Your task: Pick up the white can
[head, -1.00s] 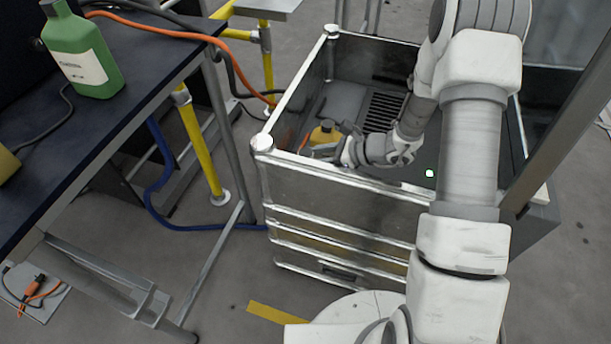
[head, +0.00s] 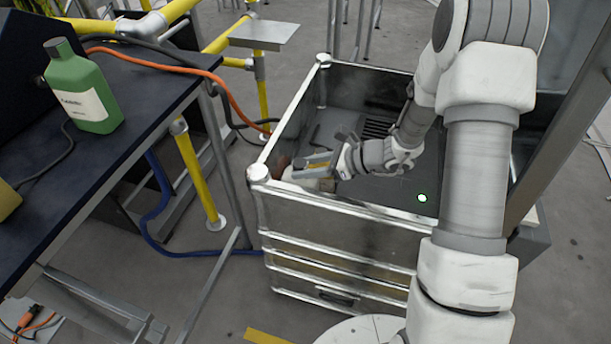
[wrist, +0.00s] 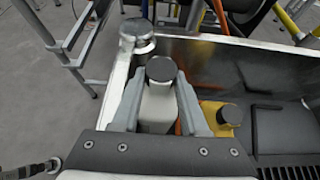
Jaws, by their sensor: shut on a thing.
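The white can (wrist: 158,108), with a dark grey round cap, stands between the two grey fingers of my gripper (wrist: 159,98) in the wrist view. The fingers are shut on its sides. In the head view my gripper (head: 322,163) is inside the near left corner of the metal-railed bin (head: 335,225). The can is small and partly hidden by the fingers there. I cannot tell whether its base touches the bin floor.
A yellow container with a dark cap (wrist: 222,117) sits just right of the fingers. The bin's rail and corner post (wrist: 136,38) are close on the left. A green bottle (head: 85,95) stands on the dark table (head: 150,95) at left.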

